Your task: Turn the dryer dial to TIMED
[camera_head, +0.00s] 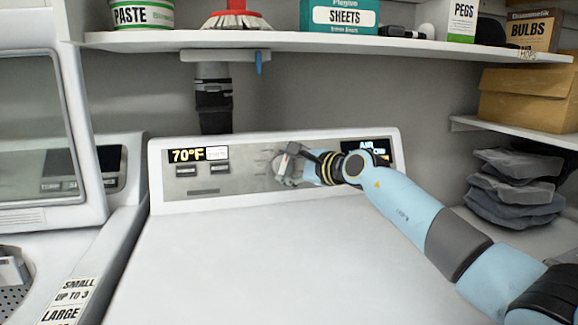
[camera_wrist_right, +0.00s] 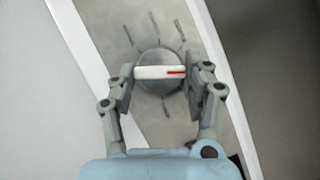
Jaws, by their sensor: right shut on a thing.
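The dryer dial (camera_wrist_right: 158,84) is a round dark grey knob with a white bar and a red mark toward one end. It sits on the grey control panel (camera_head: 240,182) of the white dryer (camera_head: 230,260). My right gripper (camera_wrist_right: 160,82) is shut on the dial, one finger on each side of it. In the head view my right gripper (camera_head: 290,166) covers most of the dial. Faint tick marks surround the dial, but their labels are too blurred to read. My left gripper is not in view.
A display reading 70°F (camera_head: 187,155) is at the panel's left. Another display (camera_head: 366,148), partly behind my right arm, reads AIR. A shelf (camera_head: 330,42) with boxes hangs above. Folded grey cloths (camera_head: 515,185) lie at right. The dryer top is clear.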

